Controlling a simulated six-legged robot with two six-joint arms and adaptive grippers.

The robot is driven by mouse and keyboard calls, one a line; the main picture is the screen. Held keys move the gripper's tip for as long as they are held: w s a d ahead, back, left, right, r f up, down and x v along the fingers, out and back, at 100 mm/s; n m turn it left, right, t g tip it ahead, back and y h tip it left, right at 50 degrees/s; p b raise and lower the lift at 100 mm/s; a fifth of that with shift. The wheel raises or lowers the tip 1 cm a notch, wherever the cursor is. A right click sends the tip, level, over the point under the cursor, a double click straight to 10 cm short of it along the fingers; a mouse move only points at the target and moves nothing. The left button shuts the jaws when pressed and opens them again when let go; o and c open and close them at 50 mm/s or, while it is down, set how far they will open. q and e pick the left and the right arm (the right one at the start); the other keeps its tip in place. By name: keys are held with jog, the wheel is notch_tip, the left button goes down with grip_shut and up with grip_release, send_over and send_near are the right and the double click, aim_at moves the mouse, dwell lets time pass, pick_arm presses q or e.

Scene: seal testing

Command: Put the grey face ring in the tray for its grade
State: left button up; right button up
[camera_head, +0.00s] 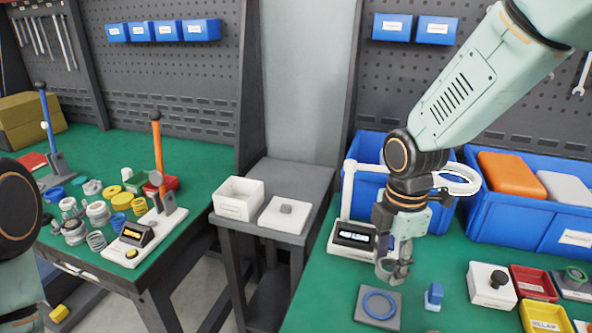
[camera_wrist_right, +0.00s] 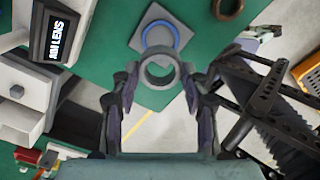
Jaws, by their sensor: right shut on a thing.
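My right gripper (camera_head: 393,262) points down over the right green bench. It is shut on the grey face ring (camera_wrist_right: 160,70), which stands between the two fingertips in the right wrist view. In the head view the ring is small and partly covered by the fingers. A grey plate with a blue ring (camera_head: 378,304) lies on the bench just below the gripper, apart from it. My left gripper is out of view.
A display unit (camera_head: 354,238) with a white post and ring lamp stands behind the gripper. A small blue block (camera_head: 433,297) and a white box with a black knob (camera_head: 491,285) stand right of the plate. Blue bins (camera_head: 515,222) line the back. The left bench holds many parts.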

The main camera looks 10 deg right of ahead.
jog(key=shift+s+m, duration=0.1)
jog(key=shift+m, duration=0.5)
jog(key=m, duration=0.3)
jog(key=shift+a, duration=0.4)
jog(key=a+f+m+b, duration=0.1)
jog(key=a+m+b, duration=0.1)
jog(key=a+m, duration=0.6)
jog(key=m, duration=0.6)
jog(key=shift+s+f, duration=0.25)
jog(key=shift+s, duration=0.15)
jog(key=shift+d, duration=0.15)
